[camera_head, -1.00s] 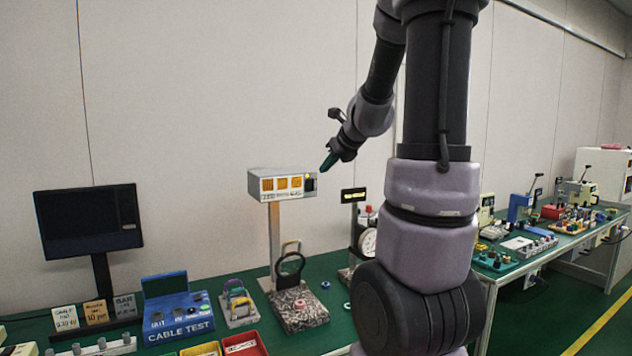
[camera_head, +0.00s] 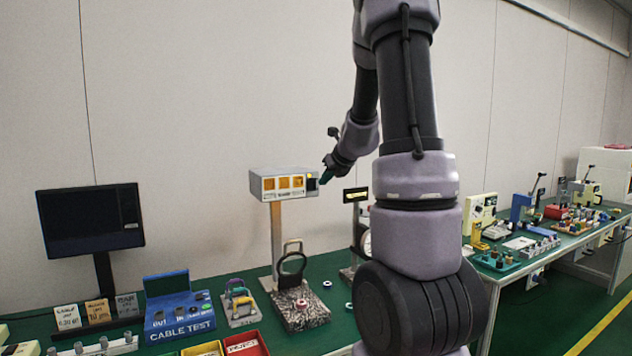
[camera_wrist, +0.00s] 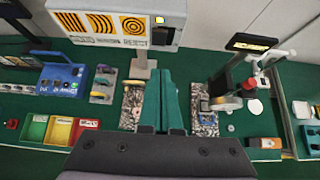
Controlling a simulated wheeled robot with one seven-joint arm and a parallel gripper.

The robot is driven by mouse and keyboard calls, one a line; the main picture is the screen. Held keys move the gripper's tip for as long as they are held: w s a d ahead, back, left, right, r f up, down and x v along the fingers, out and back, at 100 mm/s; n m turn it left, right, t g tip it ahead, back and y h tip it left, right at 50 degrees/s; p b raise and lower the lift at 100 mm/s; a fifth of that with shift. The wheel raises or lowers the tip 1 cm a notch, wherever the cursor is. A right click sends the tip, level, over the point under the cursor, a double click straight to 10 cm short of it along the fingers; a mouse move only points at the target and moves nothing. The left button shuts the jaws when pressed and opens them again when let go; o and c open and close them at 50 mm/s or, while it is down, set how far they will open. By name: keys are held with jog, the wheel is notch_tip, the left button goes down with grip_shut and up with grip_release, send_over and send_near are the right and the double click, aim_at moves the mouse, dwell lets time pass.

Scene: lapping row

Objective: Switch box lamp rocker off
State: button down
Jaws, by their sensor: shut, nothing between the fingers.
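The lamp box (camera_head: 284,184) is a grey-white box on a post, with orange patterned panels on its front. A small yellow light and a dark rocker (camera_head: 312,184) are at the right end of its front. My gripper (camera_head: 325,178) is shut and empty, its green fingertips just right of the rocker; I cannot tell whether they touch it. In the wrist view the box (camera_wrist: 110,20) is at the top, with the dark rocker (camera_wrist: 160,36) below the lit yellow spot. The green fingers (camera_wrist: 168,95) point up the picture, below the rocker in that view.
A granite-patterned base (camera_head: 300,308) with a black ring stands below the box. A small dark sign (camera_head: 355,195) on a post is close right of my gripper. A dark monitor (camera_head: 90,222) and a blue cable test box (camera_head: 178,308) are at left. The wall behind is bare.

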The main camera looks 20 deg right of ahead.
aim_at(311, 180)
jog(key=w, duration=0.2)
jog(key=w+f, duration=0.1)
jog(key=w, duration=0.3)
jog(key=shift+a+f, duration=0.1)
jog(key=shift+f, duration=0.15)
jog(key=shift+w+r, duration=0.1)
jog(key=shift+w, duration=0.1)
jog(key=shift+w+r, duration=0.1)
jog(key=shift+w, duration=0.2)
jog(key=shift+r, duration=0.8)
